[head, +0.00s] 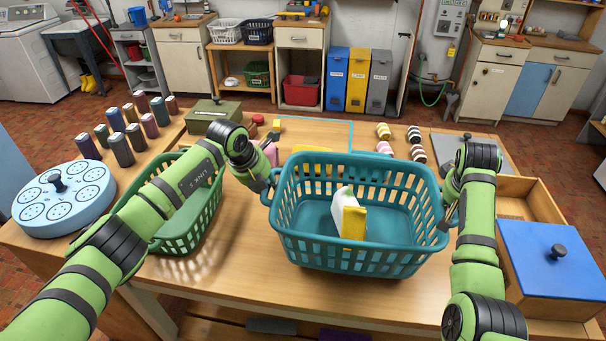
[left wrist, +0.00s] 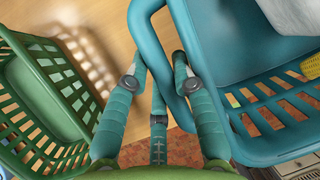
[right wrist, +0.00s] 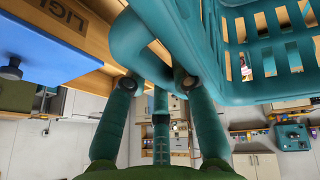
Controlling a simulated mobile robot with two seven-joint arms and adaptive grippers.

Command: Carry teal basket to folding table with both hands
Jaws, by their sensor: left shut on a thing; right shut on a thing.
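The teal basket (head: 355,262) is upright in the middle of the head view, over the wooden table (head: 225,290). A white and yellow item (head: 347,215) stands inside it. My left gripper (head: 267,184) is shut on the basket's left handle, which shows between its fingers in the left wrist view (left wrist: 150,40). My right gripper (head: 450,212) is shut on the right handle, seen in the right wrist view (right wrist: 130,42). Whether the basket's bottom touches the tabletop is unclear. I cannot pick out a folding table for certain.
A green basket (head: 205,222) stands close on the left. A blue-lidded box (head: 552,262) and wooden tray lie right. Striped rolls (head: 384,131) are behind. The floor beyond is open.

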